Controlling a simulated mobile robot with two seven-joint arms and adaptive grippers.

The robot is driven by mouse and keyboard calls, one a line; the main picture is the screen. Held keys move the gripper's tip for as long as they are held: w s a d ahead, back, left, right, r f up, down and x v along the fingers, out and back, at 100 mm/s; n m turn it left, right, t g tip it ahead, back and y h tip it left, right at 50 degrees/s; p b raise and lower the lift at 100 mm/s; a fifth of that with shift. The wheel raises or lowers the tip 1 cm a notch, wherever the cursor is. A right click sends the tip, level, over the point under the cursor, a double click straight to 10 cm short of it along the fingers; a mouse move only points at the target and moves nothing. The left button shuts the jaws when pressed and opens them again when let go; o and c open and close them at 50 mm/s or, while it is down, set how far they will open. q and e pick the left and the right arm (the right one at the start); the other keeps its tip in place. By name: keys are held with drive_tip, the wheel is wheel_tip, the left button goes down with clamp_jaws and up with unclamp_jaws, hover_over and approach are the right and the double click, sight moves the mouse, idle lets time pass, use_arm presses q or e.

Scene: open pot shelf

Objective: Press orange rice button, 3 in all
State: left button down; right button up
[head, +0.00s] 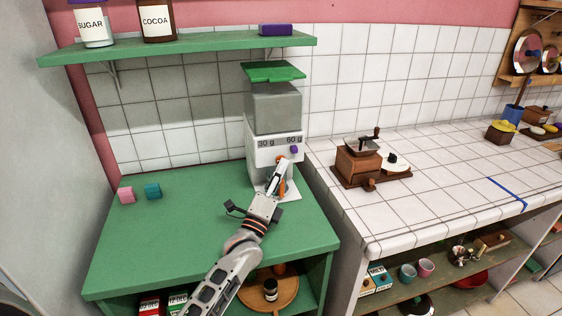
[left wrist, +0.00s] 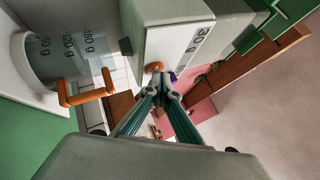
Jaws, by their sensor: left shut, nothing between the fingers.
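The rice dispenser (head: 262,148) stands at the back right of the green counter, with a grey hopper and a green lid. Its white front reads 30 g and 60 g. The orange button (left wrist: 154,67) is on this front on the 30 g side; the purple button (head: 294,150) is under 60 g. A clear measuring cup (left wrist: 58,52) with gram marks and an orange handle (left wrist: 85,93) is below the spout. My left gripper (head: 281,164) is shut and empty, its tips close to the orange button; touching or not, I cannot tell. My right gripper is out of view.
A green shelf (head: 200,47) with jars hangs above. A coffee grinder (head: 357,162) stands on the white tiled counter to the right.

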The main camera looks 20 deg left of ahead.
use_arm(q)
drive_tip(key=shift+w+a, duration=0.1)
idle(0.6)
drive_tip(key=shift+s+d+p, duration=0.35)
drive_tip(key=shift+s+d, duration=0.1)
drive_tip(key=shift+s, duration=0.25)
drive_tip(key=s+d+p, duration=0.1)
drive_tip(key=s, duration=0.1)
drive_tip(key=s+d+p, duration=0.1)
drive_tip(key=s, duration=0.1)
drive_tip(key=shift+d, duration=0.4)
idle(0.5)
